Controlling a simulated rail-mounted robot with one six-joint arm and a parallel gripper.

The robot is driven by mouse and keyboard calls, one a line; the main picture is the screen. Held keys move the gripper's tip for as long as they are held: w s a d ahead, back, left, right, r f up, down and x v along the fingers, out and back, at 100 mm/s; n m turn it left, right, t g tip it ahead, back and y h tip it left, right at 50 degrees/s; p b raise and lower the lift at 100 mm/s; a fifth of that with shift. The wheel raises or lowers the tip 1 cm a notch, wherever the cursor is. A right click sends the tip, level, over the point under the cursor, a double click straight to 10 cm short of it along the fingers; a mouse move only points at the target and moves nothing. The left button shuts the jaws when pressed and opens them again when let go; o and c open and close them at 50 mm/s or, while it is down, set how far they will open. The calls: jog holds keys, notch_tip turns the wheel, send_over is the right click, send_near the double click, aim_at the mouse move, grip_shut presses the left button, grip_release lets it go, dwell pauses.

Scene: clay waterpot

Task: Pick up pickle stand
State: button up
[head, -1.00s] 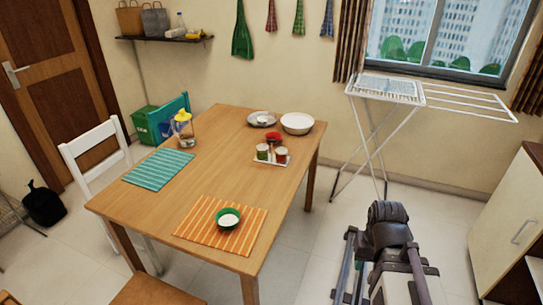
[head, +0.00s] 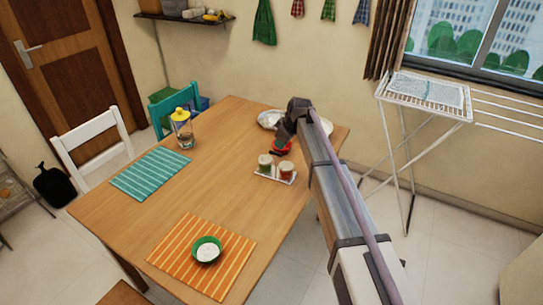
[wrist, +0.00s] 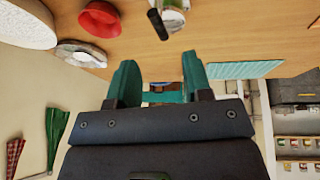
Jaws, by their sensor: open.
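Part of the stand (wrist: 173,12) shows at the top edge of the wrist view, beyond the fingertips; the rest is cut off. I see no contact with it.
White dishes (head: 268,119) stand at the back of the table (head: 213,150), partly hidden by my arm. A yellow-lidded jar (head: 182,130) and teal mat (head: 151,173) are left. An orange mat (head: 170,260) with a green bowl (head: 207,250) lies in front. The table middle is clear.

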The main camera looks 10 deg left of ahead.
aim_at(276, 153)
jog(key=f+b, duration=0.1)
jog(key=w+a+f+n+b, duration=0.1)
jog(key=f+b, duration=0.1)
jog(key=f+n+b, duration=0.1)
jog(key=b, duration=0.1)
jog(key=shift+w+a+f, duration=0.25)
jog(key=shift+a+f, duration=0.15)
jog(key=shift+w+a+f+b, duration=0.1)
jog(key=shift+f+b, duration=0.1)
jog(key=shift+b, duration=0.1)
jog(key=shift+r, duration=0.1)
jog(key=b+x, duration=0.4)
jog(key=x, duration=0.1)
jog(key=shift+b, duration=0.4)
jog(key=shift+c, duration=0.3)
grip_shut()
jog(key=shift+r, duration=0.1)
